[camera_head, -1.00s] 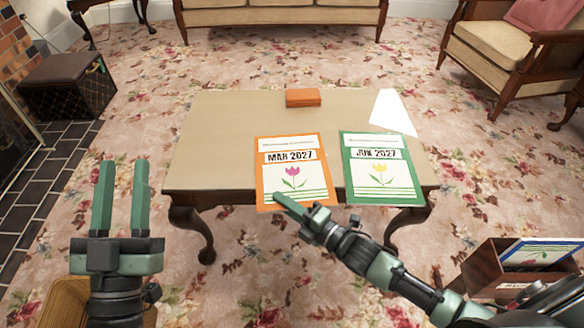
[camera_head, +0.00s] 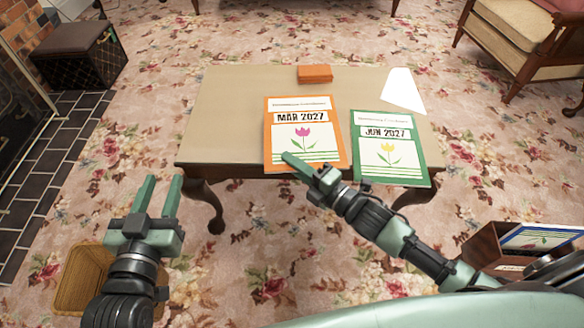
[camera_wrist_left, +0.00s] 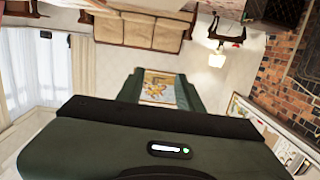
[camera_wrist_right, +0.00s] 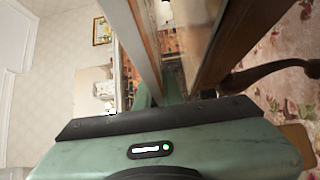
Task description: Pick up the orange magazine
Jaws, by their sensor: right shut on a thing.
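The orange magazine (camera_head: 288,148), marked MAR 2027 with a pink tulip, lies on the table (camera_head: 225,120), its lower edge at the table's front edge. My right gripper (camera_head: 290,160) is shut on this lower edge, one finger showing on top. The other finger is hidden in the head view. In the right wrist view my right gripper (camera_wrist_right: 158,98) is beside the table's brown edge (camera_wrist_right: 225,45). My left gripper (camera_head: 160,190) is open and empty, left of the table's front. The left wrist view shows nothing between its fingers.
A green magazine (camera_head: 370,165), marked JUN 2027, lies just right of the orange one. An orange block (camera_head: 315,74) and a white sheet (camera_head: 400,88) lie at the table's back.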

